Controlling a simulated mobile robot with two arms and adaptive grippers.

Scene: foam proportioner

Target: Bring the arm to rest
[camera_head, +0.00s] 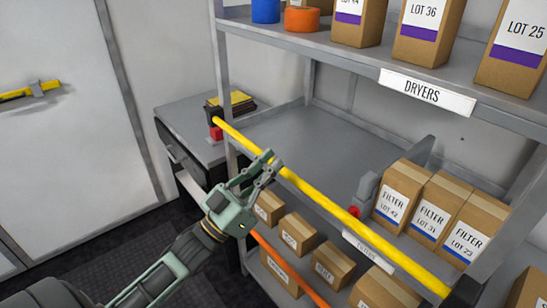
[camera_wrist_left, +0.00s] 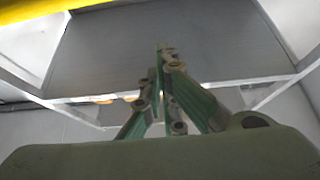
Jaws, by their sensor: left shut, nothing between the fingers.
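My left arm (camera_head: 165,272), dark grey and pale green, reaches up from the lower left of the head view. Its left gripper (camera_head: 268,162) is shut and empty, just in front of the long yellow bar (camera_head: 330,205) across the rack. I cannot tell whether the fingertips touch the bar. In the left wrist view the fingers (camera_wrist_left: 165,50) meet at the tips below a grey shelf panel, and the yellow bar (camera_wrist_left: 35,12) crosses the upper left corner. My right gripper is not in view.
The grey rack's middle shelf (camera_head: 310,140) is mostly bare, with filter boxes (camera_head: 430,218) at its right. Small cartons (camera_head: 297,233) stand below, behind an orange bar (camera_head: 285,268). A grey cabinet (camera_head: 185,120) stands left of the rack. Open floor (camera_head: 125,235) lies before the white door.

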